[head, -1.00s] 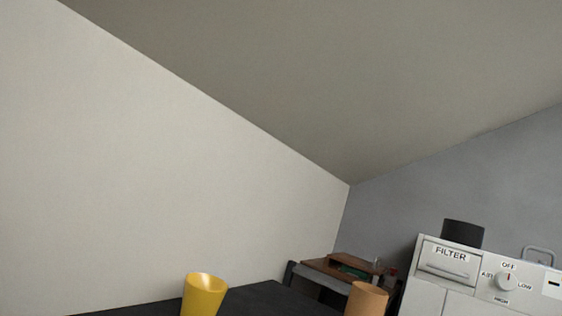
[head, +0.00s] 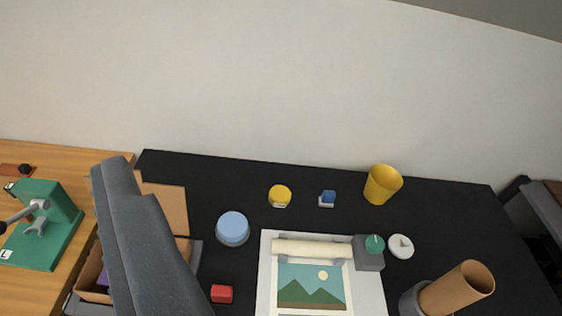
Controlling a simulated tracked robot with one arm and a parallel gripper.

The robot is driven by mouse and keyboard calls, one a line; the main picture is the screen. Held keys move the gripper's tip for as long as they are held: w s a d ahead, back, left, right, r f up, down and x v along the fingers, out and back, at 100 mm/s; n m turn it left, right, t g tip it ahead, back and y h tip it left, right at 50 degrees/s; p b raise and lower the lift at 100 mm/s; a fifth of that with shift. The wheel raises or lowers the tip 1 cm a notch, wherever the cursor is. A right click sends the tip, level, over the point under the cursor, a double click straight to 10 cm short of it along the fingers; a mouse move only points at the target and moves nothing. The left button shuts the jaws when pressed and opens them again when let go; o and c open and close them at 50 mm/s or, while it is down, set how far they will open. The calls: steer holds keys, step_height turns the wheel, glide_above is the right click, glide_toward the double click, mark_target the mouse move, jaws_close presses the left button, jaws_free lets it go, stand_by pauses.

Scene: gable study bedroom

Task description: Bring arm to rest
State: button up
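A dark grey, stepped shape (head: 145,240) rises from the bottom edge at the left of the head view. It looks like a part of my own arm, but I cannot be sure. No fingertips show, so my gripper is not in view and I cannot see whether it holds anything. The grey shape hides part of an open cardboard box (head: 170,204) behind it.
A green press (head: 60,235) stands on the wooden table (head: 75,158) at left.

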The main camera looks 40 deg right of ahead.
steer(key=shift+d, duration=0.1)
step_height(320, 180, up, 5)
steer(key=p, duration=0.5)
stand_by(0.8)
